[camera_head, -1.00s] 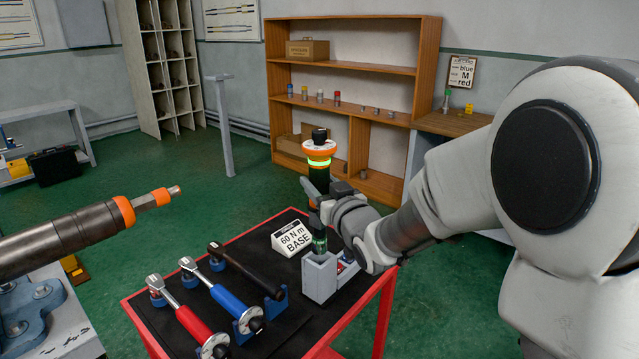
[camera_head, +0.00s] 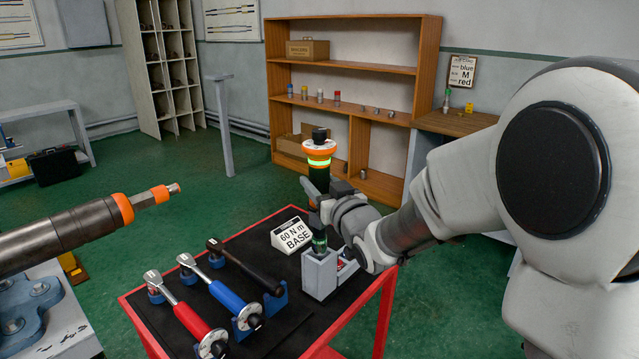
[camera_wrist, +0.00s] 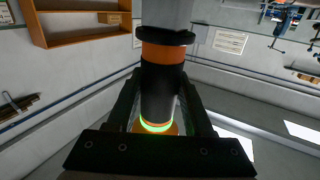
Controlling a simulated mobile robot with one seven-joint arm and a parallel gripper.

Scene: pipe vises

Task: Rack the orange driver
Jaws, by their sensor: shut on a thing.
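The orange driver (camera_head: 319,160) stands upright in the head view, with an orange collar, a pale top with a black knob, and a glowing green ring. My gripper (camera_head: 322,194) is shut around its dark body from the right. The driver's lower end is at the top of a grey block-shaped holder (camera_head: 319,277) on the cart; I cannot tell how deep it sits. In the wrist view the driver (camera_wrist: 160,85) is between the two dark fingers of my gripper (camera_wrist: 160,103), with its green ring near the palm.
The red-edged cart with a black top (camera_head: 275,335) carries a "60 N m BASE" sign (camera_head: 291,234), a red-handled wrench (camera_head: 187,315), a blue-handled wrench (camera_head: 225,293) and a black-handled wrench (camera_head: 245,265). A large orange-ringed tool (camera_head: 75,232) juts in from the left. A wooden shelf (camera_head: 347,68) stands behind.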

